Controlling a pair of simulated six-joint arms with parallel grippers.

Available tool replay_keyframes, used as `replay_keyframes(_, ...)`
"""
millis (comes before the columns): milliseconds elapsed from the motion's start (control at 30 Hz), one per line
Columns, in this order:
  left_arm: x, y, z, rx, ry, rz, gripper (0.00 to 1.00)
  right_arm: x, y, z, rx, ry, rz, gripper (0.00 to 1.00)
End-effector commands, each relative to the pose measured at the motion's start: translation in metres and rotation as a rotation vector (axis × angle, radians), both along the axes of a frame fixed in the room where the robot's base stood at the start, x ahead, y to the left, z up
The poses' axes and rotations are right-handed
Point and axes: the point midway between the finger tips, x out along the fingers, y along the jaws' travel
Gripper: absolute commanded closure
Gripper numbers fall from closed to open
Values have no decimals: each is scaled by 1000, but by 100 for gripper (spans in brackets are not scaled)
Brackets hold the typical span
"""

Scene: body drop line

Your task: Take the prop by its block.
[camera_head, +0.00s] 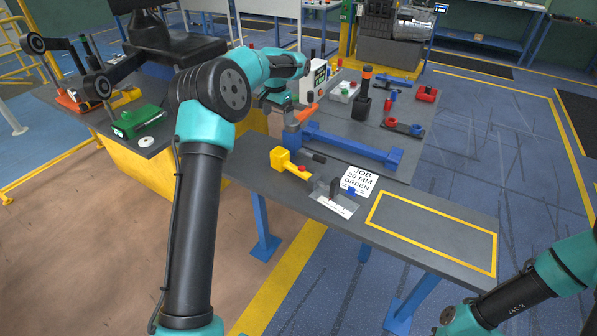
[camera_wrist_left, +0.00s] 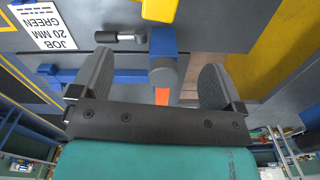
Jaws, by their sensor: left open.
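A yellow block (camera_head: 280,158) with a short yellow bar and a red knob (camera_head: 302,168) lies on the grey bench; I cannot tell if this is the prop. A yellow part (camera_wrist_left: 160,10) shows at the top of the left wrist view. A long blue bar (camera_head: 350,146) with blocks at its ends lies just behind it. My left gripper (camera_head: 293,127) is over the bar's left end. In the left wrist view its fingers (camera_wrist_left: 155,82) are wide apart, with a blue end block (camera_wrist_left: 164,62) and an orange piece (camera_wrist_left: 162,97) seen between them. My right gripper is out of view.
A white card reading JOB 20 MM GREEN (camera_head: 360,180) lies by a grey fixture (camera_head: 325,187). A yellow-outlined area (camera_head: 430,228) on the bench is empty. Behind stand a black and orange tool (camera_head: 362,95) and red parts (camera_head: 426,94). A black-handled piece (camera_head: 313,156) lies near the yellow block.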

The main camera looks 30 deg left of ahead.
Motion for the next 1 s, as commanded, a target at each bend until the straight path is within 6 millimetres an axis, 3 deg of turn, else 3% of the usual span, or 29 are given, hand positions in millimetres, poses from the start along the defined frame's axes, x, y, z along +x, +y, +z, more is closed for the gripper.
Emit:
replay_keyframes(467,-1,1,-6,4,7,-3,6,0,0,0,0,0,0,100)
replay_keyframes(1000,-1,0,-94,2,10,-3,6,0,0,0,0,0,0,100)
